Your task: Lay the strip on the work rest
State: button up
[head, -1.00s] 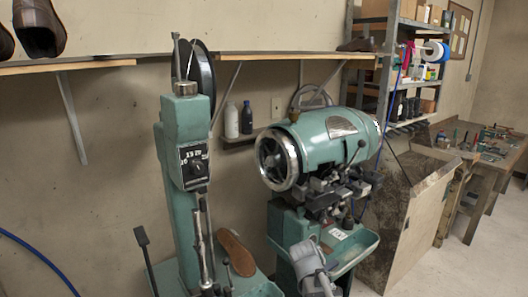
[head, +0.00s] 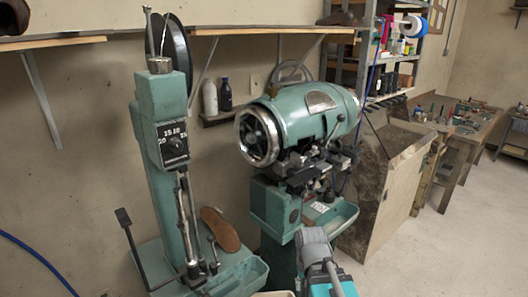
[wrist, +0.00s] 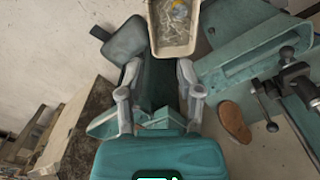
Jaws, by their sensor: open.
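My gripper (wrist: 160,95) is open in the wrist view, its two grey fingers apart with nothing held between them. In the head view only my grey wrist and teal gripper body show at the bottom; the fingertips are out of frame. I cannot make out the strip with certainty in either view. The work rest is not clearly distinguishable either. The green stitcher (head: 165,170) stands left of centre in the head view. A brown sole (head: 220,228) lies on its base, also seen in the wrist view (wrist: 235,122) to the right of my fingers.
A cream bin (wrist: 173,50) with tangled grey, blue and yellow bits lies beyond my fingers. A second green machine (head: 305,125) stands right of the stitcher, beside a mottled brown panel (head: 375,195). A workbench (head: 465,135) stands at the right. Floor shows clear at lower right.

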jog(key=shift+w+a+r+p, duration=0.1)
jog(key=shift+w+r+p, duration=0.25)
jog(key=shift+r+p, duration=0.15)
jog(key=shift+w+a+r+p, duration=0.1)
jog(key=shift+w+r+p, duration=0.25)
jog(key=shift+r, duration=0.2)
jog(key=c, duration=0.4)
jog(key=w+r+m+p, duration=0.1)
jog(key=w+r+p, duration=0.1)
jog(key=r+p, duration=0.1)
jog(key=w+a+r+m+p, duration=0.1)
jog(key=w+r+p, duration=0.1)
jog(key=r, duration=0.1)
jog(key=w+r+m+h+p, duration=0.1)
jog(key=w+r+p, duration=0.1)
jog(key=w+p, duration=0.1)
jog(key=shift+a+r+m+t+p, duration=0.3)
jog(key=shift+a+r+m+p, duration=0.05)
jog(key=shift+r+m, duration=0.05)
grip_shut()
jog(key=w+a+r+m+h+p, duration=0.1)
jog(key=w+a+r+m+p, duration=0.2)
jog(key=w+r+p, duration=0.4)
jog(key=w+a+r+m+t+p, duration=0.1)
jog(key=w+a+r+m+p, duration=0.2)
jog(key=w+r+p, duration=0.4)
notch_tip(320, 180, up, 3)
jog(key=shift+f+m+h+p, duration=0.1)
jog(key=shift+m+h+p, duration=0.3)
jog(key=shift+p, duration=0.75)
